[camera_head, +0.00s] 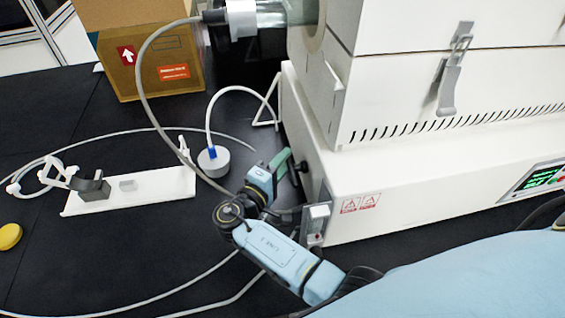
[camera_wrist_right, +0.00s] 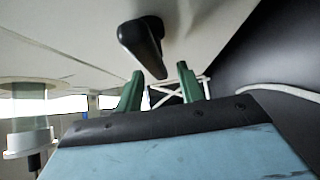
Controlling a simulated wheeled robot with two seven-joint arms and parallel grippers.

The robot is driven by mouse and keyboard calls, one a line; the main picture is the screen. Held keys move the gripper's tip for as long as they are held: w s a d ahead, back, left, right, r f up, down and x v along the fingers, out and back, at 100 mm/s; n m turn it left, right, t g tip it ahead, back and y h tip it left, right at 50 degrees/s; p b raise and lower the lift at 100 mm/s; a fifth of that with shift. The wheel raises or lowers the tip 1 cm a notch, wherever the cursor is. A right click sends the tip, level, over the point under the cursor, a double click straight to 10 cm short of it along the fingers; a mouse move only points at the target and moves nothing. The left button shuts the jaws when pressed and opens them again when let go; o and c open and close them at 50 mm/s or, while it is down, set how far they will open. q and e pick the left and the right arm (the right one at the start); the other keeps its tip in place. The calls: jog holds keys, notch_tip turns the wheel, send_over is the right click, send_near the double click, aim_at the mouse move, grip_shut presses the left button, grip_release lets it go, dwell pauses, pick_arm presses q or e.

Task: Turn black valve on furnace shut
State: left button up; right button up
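The black valve (camera_wrist_right: 142,40) sticks out from the white side of the furnace (camera_head: 340,180). In the head view a small dark part of the valve (camera_head: 302,167) shows beside my green fingertip. My right gripper (camera_head: 283,163) is at the furnace's left side, close to the valve. In the right wrist view the green fingers of the right gripper (camera_wrist_right: 160,76) are apart, with the valve handle's lower end close to the gap between their tips. I cannot tell whether they touch it. My left gripper is not in view.
A cardboard box (camera_head: 150,60) stands at the back left. A white stand (camera_head: 140,192) with clips, a grey round piece (camera_head: 214,162) and a yellow disc (camera_head: 10,236) are on the black table. Hoses cross the table near my right arm. A control screen (camera_head: 545,178) is at right.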

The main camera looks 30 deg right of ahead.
grip_shut()
jog(key=shift+s+a+f+n+g+y+p, duration=0.1)
jog(key=shift+s+f+n+g+y+p, duration=0.2)
jog(key=shift+n+g+y+p, duration=1.15)
jog(key=shift+s+a+f+n+g+y+p, duration=0.1)
jog(key=shift+s+f+n+g+y+p, duration=0.5)
jog(key=shift+n+g+p, duration=1.35)
jog(key=shift+a+f+n+g+y+p, duration=0.1)
jog(key=shift+n+g+y+p, duration=1.15)
jog(key=shift+g+p, duration=1)
